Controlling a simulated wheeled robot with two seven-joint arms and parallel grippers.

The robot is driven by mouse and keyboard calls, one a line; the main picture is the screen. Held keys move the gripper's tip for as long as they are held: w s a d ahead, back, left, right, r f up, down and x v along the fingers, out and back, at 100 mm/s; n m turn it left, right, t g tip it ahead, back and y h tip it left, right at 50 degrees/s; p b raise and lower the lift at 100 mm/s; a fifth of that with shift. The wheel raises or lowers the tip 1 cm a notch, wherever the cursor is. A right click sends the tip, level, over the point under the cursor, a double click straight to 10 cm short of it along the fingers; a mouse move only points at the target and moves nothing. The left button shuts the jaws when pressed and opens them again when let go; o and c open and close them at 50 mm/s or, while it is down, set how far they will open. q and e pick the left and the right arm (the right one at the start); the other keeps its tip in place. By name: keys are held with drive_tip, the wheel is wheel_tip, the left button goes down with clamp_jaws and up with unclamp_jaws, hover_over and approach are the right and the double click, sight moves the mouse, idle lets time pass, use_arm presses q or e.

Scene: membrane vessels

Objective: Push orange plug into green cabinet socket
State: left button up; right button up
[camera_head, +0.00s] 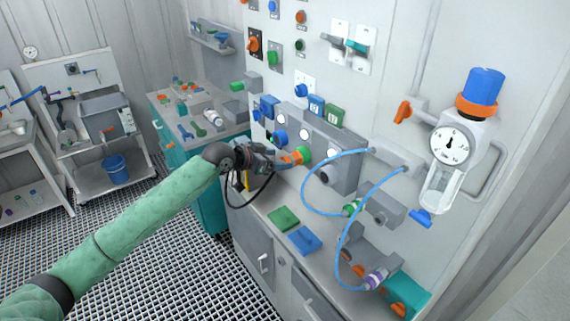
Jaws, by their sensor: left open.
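My left arm reaches in from the lower left, and its dark gripper (272,160) is in front of the wall cabinet. The gripper is open, with its tips close behind the orange plug (291,159). The plug is at the mouth of the green socket (304,154) on the grey cabinet (340,174). I cannot tell how deep the plug sits or whether the fingers touch it. A black cable (234,206) loops below the gripper. My right gripper is not in view.
A green block (284,218) and a blue block (304,240) lie on the counter below. Blue hoses (310,200) loop to the right of the cabinet. A gauge with a blue cap (451,146) is at the right. A teal-sided bench (212,208) stands behind my arm.

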use_arm(q)
drive_tip(key=shift+v, duration=0.95)
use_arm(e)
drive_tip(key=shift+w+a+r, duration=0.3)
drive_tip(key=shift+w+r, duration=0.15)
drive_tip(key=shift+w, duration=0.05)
